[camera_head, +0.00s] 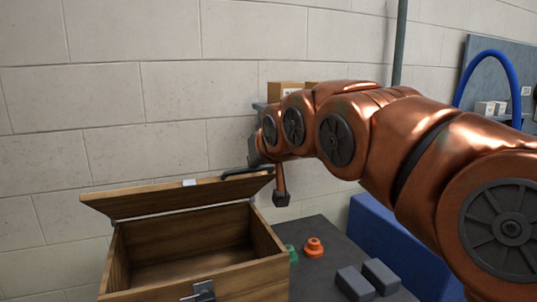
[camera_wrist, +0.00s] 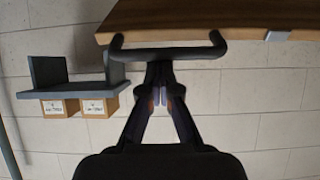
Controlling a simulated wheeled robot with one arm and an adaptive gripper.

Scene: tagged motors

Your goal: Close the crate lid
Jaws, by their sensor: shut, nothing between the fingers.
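The wooden crate (camera_head: 262,274) stands open on a dark table, and I can see its empty-looking interior. Its lid (camera_head: 150,200) is raised at the back, tilted towards the wall; its underside faces the head camera. A dark bar handle (camera_head: 246,171) sits at the right part of the lid's upper edge. In the wrist view the lid's wooden edge (camera_wrist: 200,20) runs across the top, with the handle (camera_wrist: 170,53) below it. My gripper (camera_wrist: 162,72) is shut and empty, its fingertips right at the handle's middle; I cannot tell whether they touch. A metal latch (camera_head: 203,291) is on the crate's front.
An orange part (camera_head: 313,248) and a green part (camera_head: 291,254) stand right of the crate, with two grey blocks (camera_head: 355,284) nearer. A grey shelf (camera_wrist: 48,72) with small cardboard boxes (camera_wrist: 100,106) is on the wall. A blue bin (camera_head: 400,245) is at the right.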

